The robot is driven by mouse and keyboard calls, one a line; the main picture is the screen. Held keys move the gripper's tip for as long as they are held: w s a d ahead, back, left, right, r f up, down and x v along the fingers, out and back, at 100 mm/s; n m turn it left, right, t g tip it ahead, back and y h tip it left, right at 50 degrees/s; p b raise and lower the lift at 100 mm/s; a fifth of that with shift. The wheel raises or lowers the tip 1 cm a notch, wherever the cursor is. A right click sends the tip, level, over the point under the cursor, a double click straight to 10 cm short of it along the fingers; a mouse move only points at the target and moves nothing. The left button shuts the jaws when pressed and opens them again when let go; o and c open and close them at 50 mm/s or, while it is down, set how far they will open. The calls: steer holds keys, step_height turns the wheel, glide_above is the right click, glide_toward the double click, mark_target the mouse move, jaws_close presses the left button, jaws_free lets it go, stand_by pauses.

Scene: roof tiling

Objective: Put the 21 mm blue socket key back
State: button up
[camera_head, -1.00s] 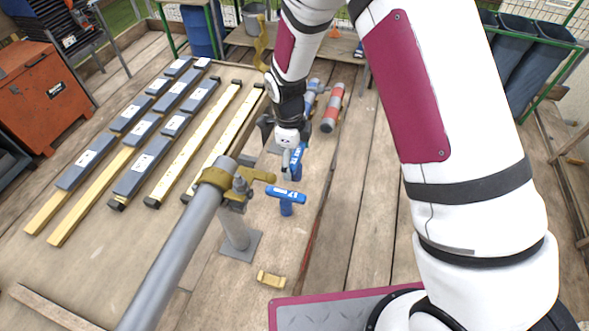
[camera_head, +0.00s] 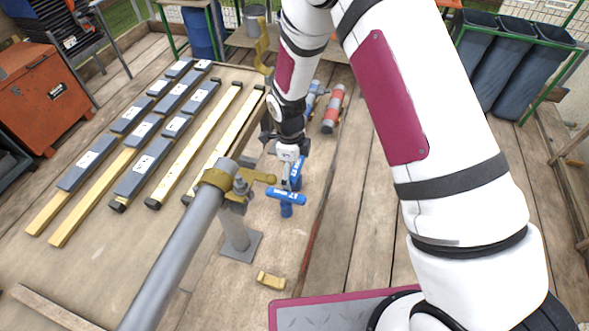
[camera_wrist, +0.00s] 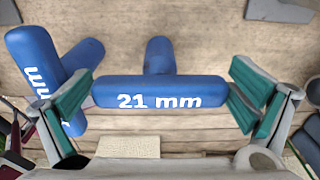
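The 21 mm blue socket key (camera_head: 287,198) is a T-shaped key with its handle up and its stem below, near the middle of the board. In the wrist view its handle (camera_wrist: 160,92) lies level across the picture, with "21 mm" readable. My gripper (camera_wrist: 160,108) is open, with one green-padded finger near each end of the handle. The pads look very close to the handle ends; I cannot tell whether they touch. In the head view my gripper (camera_head: 288,180) is low, just behind this key. Its fingertips are hard to make out there.
A second blue key (camera_head: 297,172) stands close beside it; in the wrist view it is at the left (camera_wrist: 45,80). A grey pipe with a brass clamp (camera_head: 221,178) rises in front. A brass piece (camera_head: 271,280) lies nearer. A red-grey cylinder (camera_head: 333,108) lies behind.

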steer(key=s+d+r+n+t, duration=0.1)
steer(key=d+r+n, duration=0.1)
steer(key=r, duration=0.9)
steer(key=s+d+r+n, duration=0.1)
steer(key=r+n, duration=0.1)
steer(key=r, duration=1)
steer(key=s+d+r+n+t+y, duration=0.1)
steer(key=s+d+r+n, duration=0.35)
steer(key=s+r, duration=0.2)
steer(key=s+d+r+n+t, duration=0.2)
steer(key=s+d+r+n, duration=0.25)
steer(key=r+n, duration=0.2)
steer(key=s+d+r+n, duration=0.1)
steer(key=s+n, duration=0.2)
steer(key=s, duration=0.2)
steer(key=s+d+r+n+t, duration=0.1)
steer(key=s+n, duration=0.3)
steer(key=s, duration=0.1)
steer(key=shift+s+d+r+n+b, duration=0.25)
steer(key=shift+s+r+n+b, duration=0.05)
steer(key=shift+s+b, duration=0.05)
